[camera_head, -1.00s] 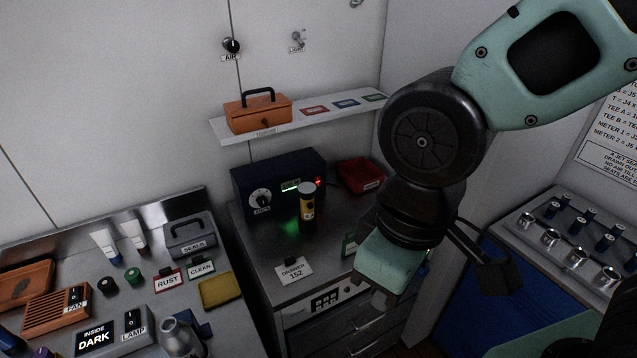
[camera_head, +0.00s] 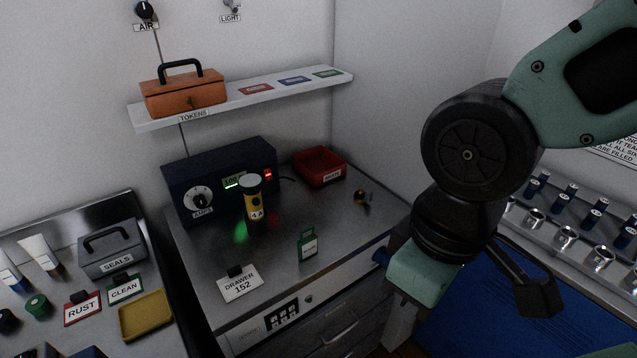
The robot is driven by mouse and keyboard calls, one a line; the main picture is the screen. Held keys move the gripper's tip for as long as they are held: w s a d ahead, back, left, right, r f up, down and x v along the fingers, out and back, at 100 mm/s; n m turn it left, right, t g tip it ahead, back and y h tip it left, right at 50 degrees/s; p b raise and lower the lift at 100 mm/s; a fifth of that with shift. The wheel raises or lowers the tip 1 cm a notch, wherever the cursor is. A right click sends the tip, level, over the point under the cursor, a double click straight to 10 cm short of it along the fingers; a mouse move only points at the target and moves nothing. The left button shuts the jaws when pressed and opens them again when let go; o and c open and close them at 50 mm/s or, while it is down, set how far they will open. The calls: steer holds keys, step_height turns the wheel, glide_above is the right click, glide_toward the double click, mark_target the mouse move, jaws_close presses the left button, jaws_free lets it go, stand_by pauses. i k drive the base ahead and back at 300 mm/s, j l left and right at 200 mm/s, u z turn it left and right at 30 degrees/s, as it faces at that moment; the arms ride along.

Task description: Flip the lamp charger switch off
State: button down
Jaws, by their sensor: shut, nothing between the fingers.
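A dark blue box (camera_head: 222,178) stands at the back of the metal counter, with an "AMPS" dial, a green display and a small glowing red part (camera_head: 268,174) on its front. I cannot tell if the red part is a switch or a light. A yellow and black cylinder (camera_head: 255,203) marked "4 A" stands upright before it. A black piece (camera_head: 46,351) at the lower left edge may be the top of the "LAMP" switch; its label is out of view. My gripper (camera_head: 416,282), a teal hand, is shut and empty, right of the counter and apart from the box. Its fingertips are not clear.
A red bin (camera_head: 319,167), a small brass piece (camera_head: 363,198), a green tag (camera_head: 308,244) and a "DRAWER 152" card (camera_head: 240,284) are on the counter. A shelf (camera_head: 160,125) with an orange toolbox (camera_head: 183,93) hangs above.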

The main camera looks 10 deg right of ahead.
mark_target(267, 173)
steer(key=i+l+z, duration=0.3)
steer(key=i+u, duration=0.15)
steer(key=u, duration=0.25)
steer(key=i+l+u, duration=0.15)
steer(key=u, duration=0.25)
steer(key=i+l+u, duration=0.1)
steer(key=u, duration=0.35)
steer(key=l, duration=0.1)
